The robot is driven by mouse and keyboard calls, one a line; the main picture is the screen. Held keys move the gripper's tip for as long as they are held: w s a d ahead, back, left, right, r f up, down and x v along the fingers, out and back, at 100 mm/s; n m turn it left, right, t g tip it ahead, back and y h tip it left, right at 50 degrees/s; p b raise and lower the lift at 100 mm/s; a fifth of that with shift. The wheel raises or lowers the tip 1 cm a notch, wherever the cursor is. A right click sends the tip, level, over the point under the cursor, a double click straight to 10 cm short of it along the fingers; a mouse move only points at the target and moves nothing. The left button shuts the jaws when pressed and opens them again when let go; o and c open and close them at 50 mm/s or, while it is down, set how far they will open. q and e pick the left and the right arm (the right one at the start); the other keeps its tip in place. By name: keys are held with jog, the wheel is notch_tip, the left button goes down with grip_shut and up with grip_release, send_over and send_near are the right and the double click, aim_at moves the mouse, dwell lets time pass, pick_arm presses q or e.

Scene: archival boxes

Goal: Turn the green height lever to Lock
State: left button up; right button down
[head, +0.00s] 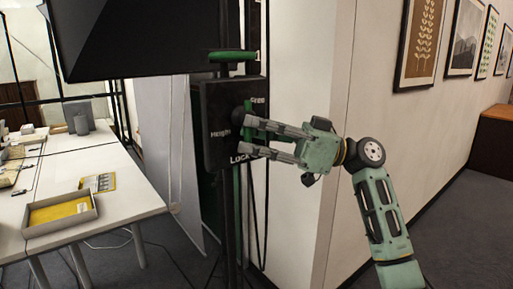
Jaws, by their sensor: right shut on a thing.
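A black control box (217,115) on an upright stand carries the words Height at left, Lock at the bottom, and a partly covered word at upper right that looks like Free. A green lever (250,107) stands about upright on the right part of its face, with a dark round knob beside it. My right gripper (249,135) comes in from the right, with its two fingers shut on the green lever. The fingers hide the lever's lower part and part of the word Lock. My left gripper is not in view.
A green bar (232,56) lies across the stand above the box. A large black hood (150,38) hangs at upper left. A white table (120,190) at left bears a grey tray (60,225). A white wall corner (305,90) stands close behind my right gripper.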

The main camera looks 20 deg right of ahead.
jog(key=shift+r, duration=0.1)
jog(key=c, duration=2.1)
grip_release()
jog(key=v, duration=1.2)
jog(key=shift+d, duration=0.1)
